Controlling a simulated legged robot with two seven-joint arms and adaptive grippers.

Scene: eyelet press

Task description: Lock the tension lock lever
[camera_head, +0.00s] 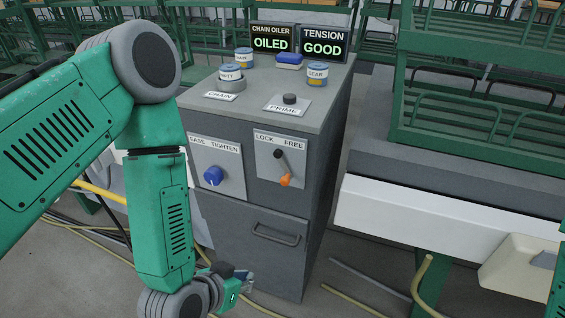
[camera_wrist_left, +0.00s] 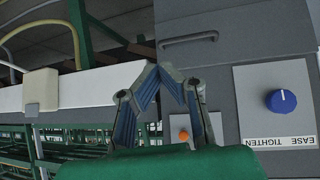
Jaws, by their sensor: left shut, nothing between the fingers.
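The tension lock lever (camera_head: 282,167) is on a white plate labelled LOCK and FREE (camera_head: 268,180) on the front of a grey cabinet. It has a black end at the upper left and an orange end at the lower right, pointing down. In the left wrist view its orange end (camera_wrist_left: 183,134) shows just above the green gripper body, partly framed by a finger; the rest is hidden. My left gripper (camera_head: 248,281) is low in front of the cabinet, below the lever and apart from it. Its fingertips (camera_wrist_left: 158,69) meet, with nothing between them. My right gripper is out of view.
A blue knob (camera_head: 213,176) labelled EASE TIGHTEN sits left of the lever. A drawer handle (camera_head: 275,234) is below. Screens (camera_head: 324,43) read OILED and TENSION GOOD. Cans (camera_head: 317,75) stand on top. A white-edged bench (camera_head: 420,212) stands at the right; hoses cross the floor.

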